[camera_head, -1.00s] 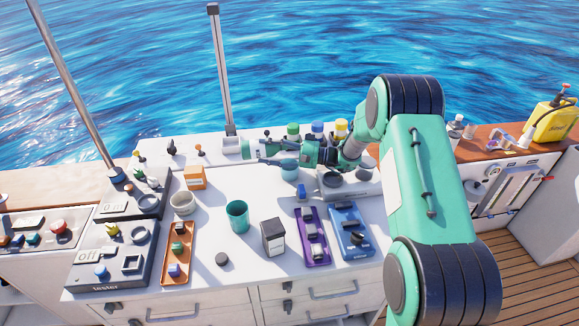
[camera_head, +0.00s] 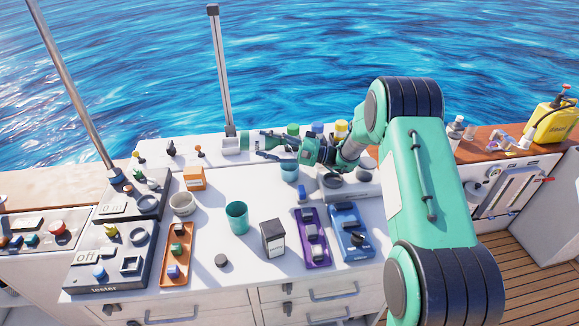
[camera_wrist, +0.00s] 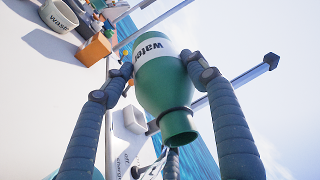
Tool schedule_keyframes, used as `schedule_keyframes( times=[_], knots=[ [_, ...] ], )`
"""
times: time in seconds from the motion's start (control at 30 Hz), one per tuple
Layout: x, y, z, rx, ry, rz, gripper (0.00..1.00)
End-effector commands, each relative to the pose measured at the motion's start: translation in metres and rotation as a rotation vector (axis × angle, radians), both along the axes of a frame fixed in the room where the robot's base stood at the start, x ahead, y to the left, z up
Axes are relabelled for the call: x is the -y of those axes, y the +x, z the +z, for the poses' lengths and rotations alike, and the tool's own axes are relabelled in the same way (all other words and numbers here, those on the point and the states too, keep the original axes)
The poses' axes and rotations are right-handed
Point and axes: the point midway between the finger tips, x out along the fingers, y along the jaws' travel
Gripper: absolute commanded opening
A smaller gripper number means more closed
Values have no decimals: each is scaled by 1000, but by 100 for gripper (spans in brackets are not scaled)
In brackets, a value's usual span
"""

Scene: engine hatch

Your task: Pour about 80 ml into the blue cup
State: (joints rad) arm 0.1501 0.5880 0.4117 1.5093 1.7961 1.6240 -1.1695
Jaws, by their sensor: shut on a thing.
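My gripper (camera_head: 275,150) is shut on a green bottle (camera_wrist: 165,80) with a white "water" label, its fingers on both sides. In the wrist view its open neck points down the picture. In the head view the bottle (camera_head: 258,142) looks tipped over at the back of the counter. A small blue cup (camera_head: 289,173) stands just below and right of the gripper, apart from the bottle's body. A larger teal cup (camera_head: 237,218) stands nearer the middle. I cannot see any liquid or the inside of the blue cup.
A white "waste" cup (camera_wrist: 58,16) stands near an orange box (camera_wrist: 95,49). A dark box (camera_head: 273,238), purple tray (camera_head: 314,240) and blue tray (camera_head: 350,232) stand in front. Several capped bottles (camera_head: 317,128) line the back. A metal post (camera_head: 221,70) rises behind.

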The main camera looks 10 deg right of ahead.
Motion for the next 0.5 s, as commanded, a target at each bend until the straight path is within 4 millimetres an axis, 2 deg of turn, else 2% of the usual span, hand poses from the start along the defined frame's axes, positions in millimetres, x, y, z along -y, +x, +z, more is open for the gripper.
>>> schedule_keyframes(
  times=[0.5],
  knots=[
    [-9, 0, 6, 2, 19, 2, 20]
  ],
)
